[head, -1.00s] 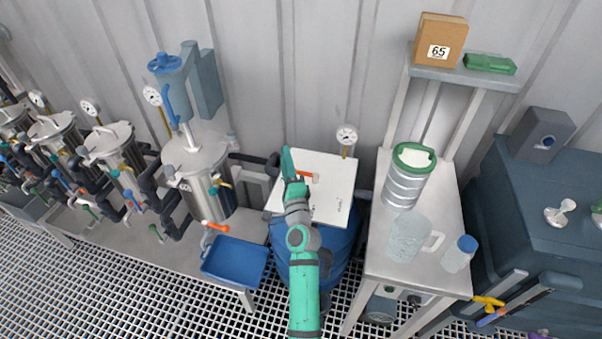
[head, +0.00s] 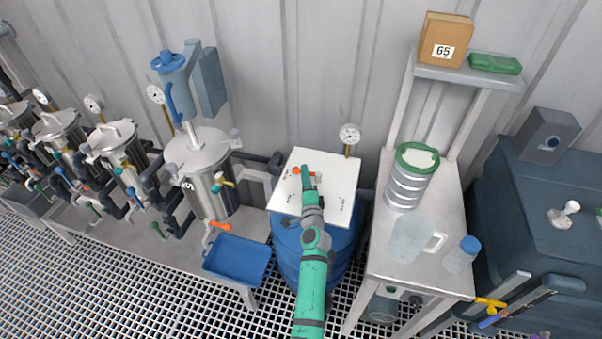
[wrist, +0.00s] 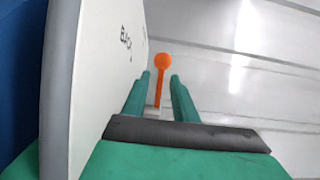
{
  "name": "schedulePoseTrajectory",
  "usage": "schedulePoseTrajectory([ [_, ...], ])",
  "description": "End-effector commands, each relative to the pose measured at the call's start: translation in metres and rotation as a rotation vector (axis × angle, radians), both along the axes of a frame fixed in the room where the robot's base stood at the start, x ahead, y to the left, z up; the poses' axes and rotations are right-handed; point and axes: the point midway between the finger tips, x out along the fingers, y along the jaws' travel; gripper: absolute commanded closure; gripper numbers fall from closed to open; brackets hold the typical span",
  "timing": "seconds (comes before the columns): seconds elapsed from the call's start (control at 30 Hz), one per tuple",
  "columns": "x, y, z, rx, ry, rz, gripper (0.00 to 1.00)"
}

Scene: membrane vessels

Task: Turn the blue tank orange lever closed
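The blue tank (head: 287,240) stands in the middle of the head view, with a white panel (head: 341,183) over its top. A small orange lever (head: 296,171) shows at the panel, partly hidden by my gripper (head: 307,172). In the wrist view the orange lever (wrist: 162,62) has a round knob and a thin stem pointing toward my gripper (wrist: 160,76). My two green fingers are apart, one on each side of the stem, with visible gaps. The knob appears just beyond the fingertips. The panel's edge runs close along the left finger.
A blue tray (head: 236,260) sits left of the tank, below a steel vessel (head: 205,180) with another orange handle (head: 219,226). A steel table (head: 440,275) with a jug (head: 408,240) stands to the right. A gauge (head: 349,134) rises behind the panel.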

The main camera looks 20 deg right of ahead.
Motion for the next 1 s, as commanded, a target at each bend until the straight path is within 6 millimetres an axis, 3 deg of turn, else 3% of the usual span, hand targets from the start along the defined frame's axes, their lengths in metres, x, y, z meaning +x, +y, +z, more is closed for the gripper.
schedulePoseTrajectory([
  [0.2,0.019,-0.004,0.0,0.001,0.0,0.0,0.74],
  [0.57,0.022,-0.004,0.0,0.0,0.0,0.0,0.74],
  [0.7,0.022,-0.004,0.0,0.0,0.0,0.0,1.0],
  [1.0,0.022,-0.004,0.0,0.0,0.0,0.001,1.0],
])
